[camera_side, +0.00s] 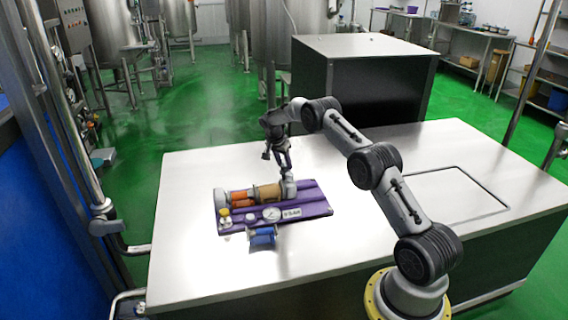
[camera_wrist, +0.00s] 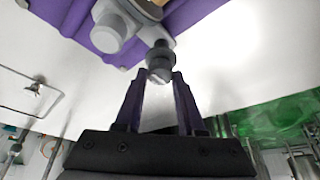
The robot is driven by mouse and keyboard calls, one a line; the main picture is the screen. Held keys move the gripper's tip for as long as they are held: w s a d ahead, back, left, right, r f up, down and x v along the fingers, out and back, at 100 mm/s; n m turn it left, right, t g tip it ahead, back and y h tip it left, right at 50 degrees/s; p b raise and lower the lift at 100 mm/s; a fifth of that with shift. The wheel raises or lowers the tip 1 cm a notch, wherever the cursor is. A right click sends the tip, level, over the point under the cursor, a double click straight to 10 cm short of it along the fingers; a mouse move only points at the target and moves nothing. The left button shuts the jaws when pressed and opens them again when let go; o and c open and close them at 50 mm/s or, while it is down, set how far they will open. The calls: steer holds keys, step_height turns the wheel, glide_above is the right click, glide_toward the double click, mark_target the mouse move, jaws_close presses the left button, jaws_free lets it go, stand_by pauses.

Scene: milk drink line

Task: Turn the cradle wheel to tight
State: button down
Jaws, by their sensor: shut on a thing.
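The cradle lies on a purple board (camera_side: 318,208) on the white table, with a tan cylinder (camera_side: 267,194) and orange parts (camera_side: 240,197) along it. The cradle wheel (camera_side: 289,188) is the grey part at the cradle's right end. In the wrist view a light grey fitting (camera_wrist: 112,28) and a darker grey knob (camera_wrist: 159,56) show there. My gripper (camera_side: 285,172) points down at the wheel. In the wrist view my gripper's fingertips (camera_wrist: 161,77) are closed on the end of the grey knob. The wheel's marks cannot be read.
A white gauge (camera_side: 271,213) and a label plate (camera_side: 291,212) sit on the board's front. The table (camera_side: 190,265) is otherwise mostly clear; a dark cabinet (camera_side: 365,80) stands behind.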

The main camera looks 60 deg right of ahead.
steer(key=c, duration=0.5)
jaws_free()
steer(key=v, duration=1.4)
steer(key=shift+f, duration=0.1)
